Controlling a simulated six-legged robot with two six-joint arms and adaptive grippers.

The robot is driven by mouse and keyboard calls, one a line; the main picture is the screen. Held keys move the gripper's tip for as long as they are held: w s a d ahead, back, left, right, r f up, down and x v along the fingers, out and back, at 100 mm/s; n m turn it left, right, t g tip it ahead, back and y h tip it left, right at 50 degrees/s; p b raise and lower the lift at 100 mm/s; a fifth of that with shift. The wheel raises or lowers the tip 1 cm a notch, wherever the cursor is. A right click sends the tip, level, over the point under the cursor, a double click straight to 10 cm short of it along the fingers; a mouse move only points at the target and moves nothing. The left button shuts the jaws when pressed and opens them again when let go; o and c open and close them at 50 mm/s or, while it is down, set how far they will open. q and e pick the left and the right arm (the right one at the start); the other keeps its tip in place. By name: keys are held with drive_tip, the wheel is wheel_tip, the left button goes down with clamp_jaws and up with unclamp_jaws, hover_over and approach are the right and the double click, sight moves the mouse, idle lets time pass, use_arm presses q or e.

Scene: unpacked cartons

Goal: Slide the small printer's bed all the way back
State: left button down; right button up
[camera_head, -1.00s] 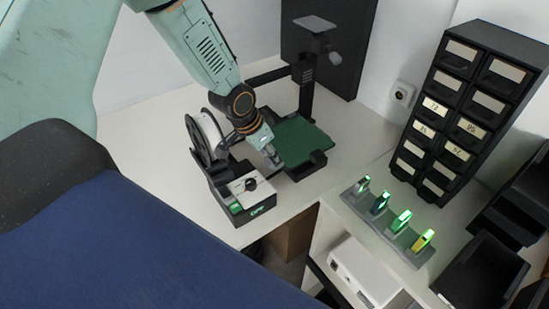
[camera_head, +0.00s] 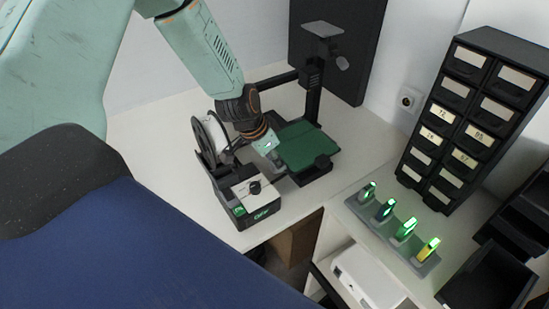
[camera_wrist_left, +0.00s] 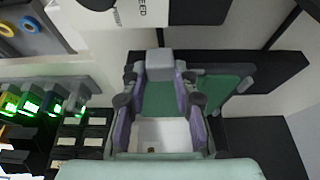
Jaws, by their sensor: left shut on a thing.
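The small printer (camera_head: 313,95) is black and stands on the white worktop, with an upright column at its back. Its green bed (camera_head: 305,147) lies flat in front of the column; the green also shows in the wrist view (camera_wrist_left: 222,88). My left gripper (camera_head: 277,157) is at the near left edge of the bed. In the wrist view its fingers (camera_wrist_left: 160,68) are closed around a small grey block, which seems to be the bed's grip. The hand partly hides this contact in the head view. My right gripper is not in view.
A white spool (camera_head: 210,137) and a black control box (camera_head: 250,205) stand left of the bed. A rack with several lit green pieces (camera_head: 395,230) stands at right. A black drawer cabinet (camera_head: 462,120) is behind it. The worktop at left is clear.

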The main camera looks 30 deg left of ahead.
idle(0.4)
use_arm(q)
drive_tip(key=w+a, duration=0.1)
drive_tip(key=a, duration=0.1)
drive_tip(key=w+a+b, duration=0.1)
drive_tip(key=a, duration=0.1)
drive_tip(key=w+a+b, duration=0.1)
drive_tip(key=a, duration=0.2)
drive_tip(key=shift+f, duration=0.15)
drive_tip(key=shift+a, duration=0.35)
drive_tip(key=shift+d, duration=0.1)
drive_tip(key=c, duration=1)
unclamp_jaws()
drive_tip(key=shift+c, duration=0.2)
drive_tip(key=shift+r, duration=0.25)
